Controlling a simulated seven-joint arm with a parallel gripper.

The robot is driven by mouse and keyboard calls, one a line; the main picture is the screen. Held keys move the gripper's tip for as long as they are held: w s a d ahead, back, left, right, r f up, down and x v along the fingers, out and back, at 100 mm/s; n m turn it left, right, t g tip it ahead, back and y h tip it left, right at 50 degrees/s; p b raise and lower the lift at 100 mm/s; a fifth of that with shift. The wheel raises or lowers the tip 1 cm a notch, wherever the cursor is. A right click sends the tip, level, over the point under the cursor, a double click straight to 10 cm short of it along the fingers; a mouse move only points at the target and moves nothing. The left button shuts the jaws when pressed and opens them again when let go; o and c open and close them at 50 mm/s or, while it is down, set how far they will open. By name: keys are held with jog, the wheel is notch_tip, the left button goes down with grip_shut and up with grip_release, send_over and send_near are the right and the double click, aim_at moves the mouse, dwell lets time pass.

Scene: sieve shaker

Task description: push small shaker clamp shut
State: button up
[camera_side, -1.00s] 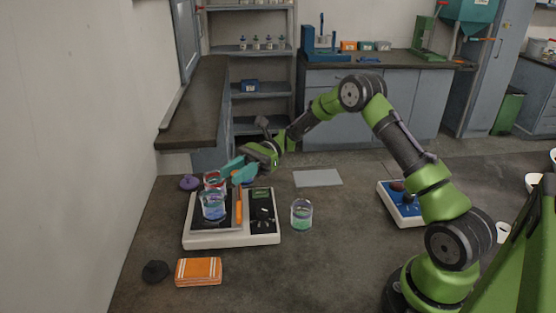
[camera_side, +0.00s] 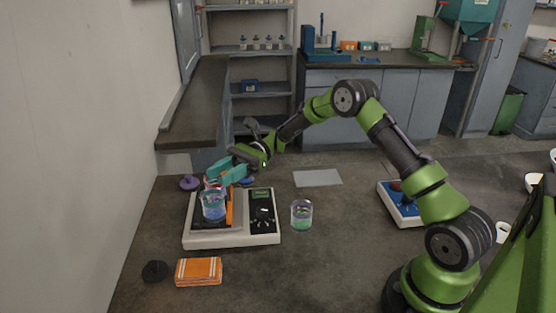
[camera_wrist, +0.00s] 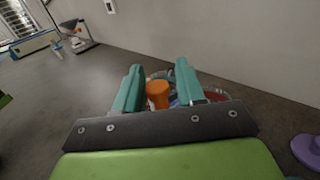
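The small shaker (camera_side: 262,238) is a white box with a dark control panel on its right, standing on the bench at the left. A beaker with bluish contents (camera_side: 213,205) sits on its platform. The orange clamp (camera_side: 230,210) stands just right of the beaker, partly hidden by it; I cannot tell whether they touch. My gripper (camera_side: 226,173) is over the back of the platform, its teal fingers apart. In the wrist view, an orange piece (camera_wrist: 157,95), seemingly the clamp, shows between the fingers; contact is unclear. A reddish vessel behind the beaker is largely hidden.
A beaker with green contents (camera_side: 301,215) stands right of the shaker. An orange striped block (camera_side: 199,271) and a dark disc (camera_side: 155,271) lie in front. A purple knobbed lid (camera_side: 189,183) lies behind left. A blue device (camera_side: 399,205) stands farther right.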

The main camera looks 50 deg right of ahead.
jog(key=shift+o, duration=0.5)
jog(key=d, duration=1.7)
jog(key=f+h, duration=0.1)
jog(key=s+a+f, duration=0.1)
jog(key=f, duration=0.1)
jog(key=s+f+n+h, duration=0.1)
jog(key=f, duration=0.1)
jog(key=shift+a+g+h, duration=0.3)
jog(key=shift+a+g, duration=0.05)
jog(key=shift+g, duration=0.05)
jog(key=s+a+n+h, duration=0.1)
jog(key=h, duration=0.1)
jog(key=s+a+r+n+h, duration=0.1)
jog(key=s+a+n+h, duration=0.1)
jog(key=shift+g, duration=0.4)
jog(key=s+a+r+n+t+h, duration=0.4)
jog(key=s+r, duration=0.3)
jog(key=s, duration=0.3)
jog(key=s+a+r+n+t+h, duration=0.4)
jog(key=s+r, duration=0.4)
jog(key=s, duration=0.2)
jog(key=shift+s+a+r+n+t+h, duration=0.15)
jog(key=shift+s+a+n+t+h, duration=0.25)
jog(key=shift+a+n+h, duration=0.45)
